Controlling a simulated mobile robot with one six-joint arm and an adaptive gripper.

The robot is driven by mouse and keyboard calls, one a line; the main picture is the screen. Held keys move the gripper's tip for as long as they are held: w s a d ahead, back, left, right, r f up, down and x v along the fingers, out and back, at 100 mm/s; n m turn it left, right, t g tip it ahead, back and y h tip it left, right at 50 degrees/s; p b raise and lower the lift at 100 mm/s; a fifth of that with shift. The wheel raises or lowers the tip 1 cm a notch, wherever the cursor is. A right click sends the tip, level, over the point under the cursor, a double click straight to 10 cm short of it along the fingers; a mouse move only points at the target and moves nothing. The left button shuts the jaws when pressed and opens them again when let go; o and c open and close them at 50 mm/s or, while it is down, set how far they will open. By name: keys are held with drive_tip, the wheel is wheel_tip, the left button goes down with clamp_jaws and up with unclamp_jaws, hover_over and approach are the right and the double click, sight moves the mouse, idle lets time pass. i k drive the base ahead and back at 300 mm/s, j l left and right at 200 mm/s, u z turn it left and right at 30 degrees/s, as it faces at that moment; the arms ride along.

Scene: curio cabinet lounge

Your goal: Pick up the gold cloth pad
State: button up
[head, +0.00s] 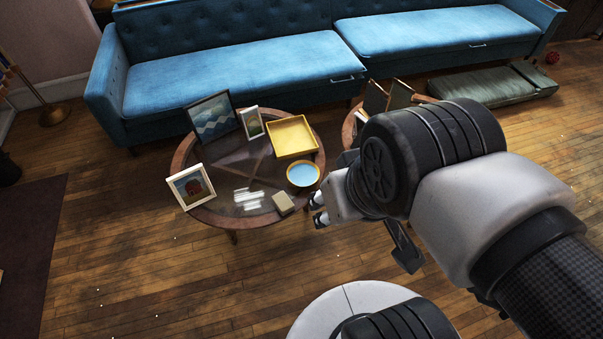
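A small, dull gold-beige pad (284,203) lies on the front right part of the round glass-topped table (207,215), close to the wooden rim. It looks like the gold cloth pad, though its material is too small to tell. My gripper (317,209) is just right of the pad in the head view, apart from it in the picture. Its two dark fingertips point left with a gap between them, and nothing shows in the gap. The height of my gripper over the table is hard to tell.
A blue bowl with a yellow rim (303,174) stands just behind the pad. A yellow tray (292,137) and picture frames (191,187) also stand on the table. A blue sofa (240,75) is behind. Wooden floor in front is clear.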

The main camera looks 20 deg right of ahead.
sight(283, 202)
drive_tip(key=i+l+u, duration=0.2)
drive_tip(key=i+l, duration=0.2)
drive_tip(key=i+l+u, duration=0.15)
drive_tip(key=i+l, duration=0.25)
drive_tip(key=i+l+u, duration=0.2)
drive_tip(key=i+l, duration=0.15)
drive_tip(key=l, duration=0.15)
drive_tip(key=i+l+u, duration=0.2)
drive_tip(key=l, duration=0.35)
drive_tip(key=i+j, duration=0.05)
drive_tip(key=i, duration=0.05)
